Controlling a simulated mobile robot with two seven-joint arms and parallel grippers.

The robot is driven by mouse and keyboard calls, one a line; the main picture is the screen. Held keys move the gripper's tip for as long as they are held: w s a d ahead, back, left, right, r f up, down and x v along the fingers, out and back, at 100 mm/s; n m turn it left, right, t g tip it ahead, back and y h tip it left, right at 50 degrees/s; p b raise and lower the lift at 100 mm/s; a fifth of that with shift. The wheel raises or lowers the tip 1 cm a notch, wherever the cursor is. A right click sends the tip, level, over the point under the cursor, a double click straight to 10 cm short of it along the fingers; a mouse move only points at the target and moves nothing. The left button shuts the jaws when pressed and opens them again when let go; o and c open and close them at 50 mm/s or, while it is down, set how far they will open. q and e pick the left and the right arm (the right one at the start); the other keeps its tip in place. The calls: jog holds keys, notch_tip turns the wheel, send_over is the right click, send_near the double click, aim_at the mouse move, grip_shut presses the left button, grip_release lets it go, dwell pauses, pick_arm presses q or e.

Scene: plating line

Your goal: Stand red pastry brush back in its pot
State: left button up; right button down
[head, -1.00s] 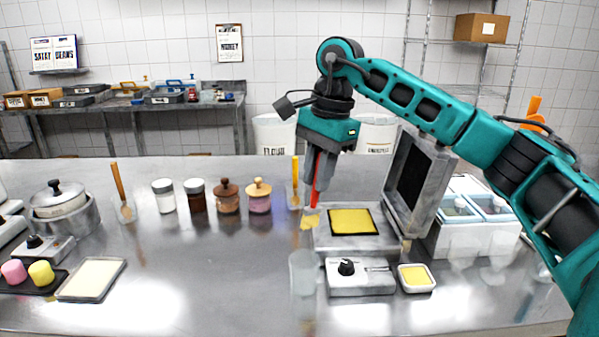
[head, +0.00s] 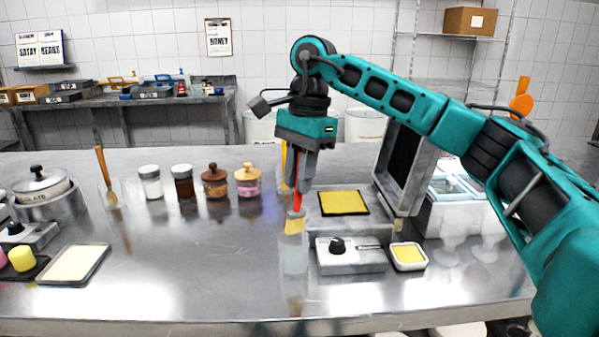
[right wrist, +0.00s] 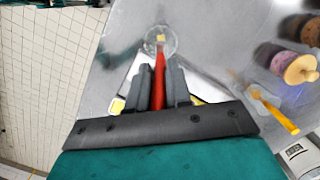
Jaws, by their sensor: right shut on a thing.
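The red pastry brush (head: 298,200) hangs bristles down from my right gripper (head: 301,182), which is shut on its handle. Its pale yellow bristles (head: 293,226) are at or just above the rim of the clear pot (head: 293,262) in the head view. In the right wrist view the red handle (right wrist: 159,80) runs between the fingers of my right gripper (right wrist: 162,85), and the bristle end shows within the round outline of the pot (right wrist: 149,48). I cannot tell whether the bristles are inside the rim. My left gripper is out of view.
A press with a yellow sheet (head: 343,202) and raised lid (head: 405,170) stands right of the brush. A grey knob unit (head: 350,262) is close right of the pot. An orange-handled tool (head: 284,165) stands behind. Counter left of the pot is clear.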

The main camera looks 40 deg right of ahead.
aim_at(299, 210)
notch_tip(299, 210, down, 4)
jog(key=shift+r+b, duration=0.1)
jog(key=shift+b, duration=0.8)
jog(key=shift+f+b, duration=0.85)
jog(key=shift+f, duration=0.75)
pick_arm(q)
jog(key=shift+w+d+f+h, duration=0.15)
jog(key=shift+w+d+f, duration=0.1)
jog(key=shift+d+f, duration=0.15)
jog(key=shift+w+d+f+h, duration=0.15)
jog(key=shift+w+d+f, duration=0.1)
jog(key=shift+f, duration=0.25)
pick_arm(e)
jog(key=c, duration=1.3)
grip_release()
jog(key=shift+c, duration=0.2)
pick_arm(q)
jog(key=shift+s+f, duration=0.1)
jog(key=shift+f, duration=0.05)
pick_arm(e)
jog(key=o, duration=0.4)
